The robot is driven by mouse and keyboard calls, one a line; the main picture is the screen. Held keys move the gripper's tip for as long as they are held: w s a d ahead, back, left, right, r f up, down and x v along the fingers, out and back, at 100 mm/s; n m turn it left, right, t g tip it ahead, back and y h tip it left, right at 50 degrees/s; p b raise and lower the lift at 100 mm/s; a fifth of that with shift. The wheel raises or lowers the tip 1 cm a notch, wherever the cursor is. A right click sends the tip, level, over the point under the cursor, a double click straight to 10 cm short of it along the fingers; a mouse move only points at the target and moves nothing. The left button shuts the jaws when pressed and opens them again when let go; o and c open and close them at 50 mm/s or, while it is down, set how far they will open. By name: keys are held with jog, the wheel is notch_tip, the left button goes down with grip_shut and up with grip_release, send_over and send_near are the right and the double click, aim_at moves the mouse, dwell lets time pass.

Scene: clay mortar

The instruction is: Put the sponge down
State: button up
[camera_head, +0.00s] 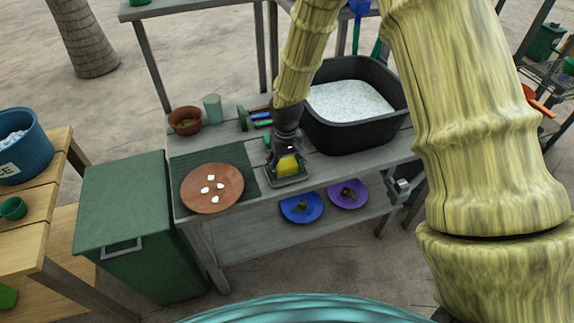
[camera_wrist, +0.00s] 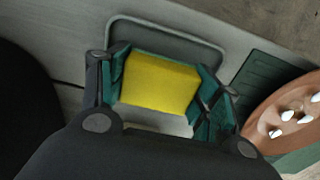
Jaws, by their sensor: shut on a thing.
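The yellow sponge (camera_wrist: 160,83) is between the two fingers of my gripper (camera_wrist: 158,90) in the wrist view. My gripper is shut on it. In the head view the sponge (camera_head: 288,165) shows below my gripper (camera_head: 287,163), over a small grey tray (camera_head: 291,182) at the front of the grey bench. The tray's rim also shows behind the sponge in the wrist view (camera_wrist: 165,28). I cannot tell whether the sponge touches the tray's floor.
A brown plate (camera_head: 190,190) with several white pieces lies on a dark green mat (camera_head: 240,160) left of the tray. A black basin (camera_head: 350,138) of white grains stands at right. A brown bowl (camera_head: 185,122) and a glass (camera_head: 213,109) stand at the back. Blue (camera_head: 301,217) and purple (camera_head: 348,203) plates lie on the lower shelf.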

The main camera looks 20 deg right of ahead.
aim_at(287, 164)
jog(key=shift+f, duration=0.15)
jog(key=o, duration=1.3)
jog(key=shift+c, duration=0.2)
notch_tip(287, 164, up, 12)
jog(key=shift+r+b, duration=0.2)
jog(key=shift+b, duration=0.25)
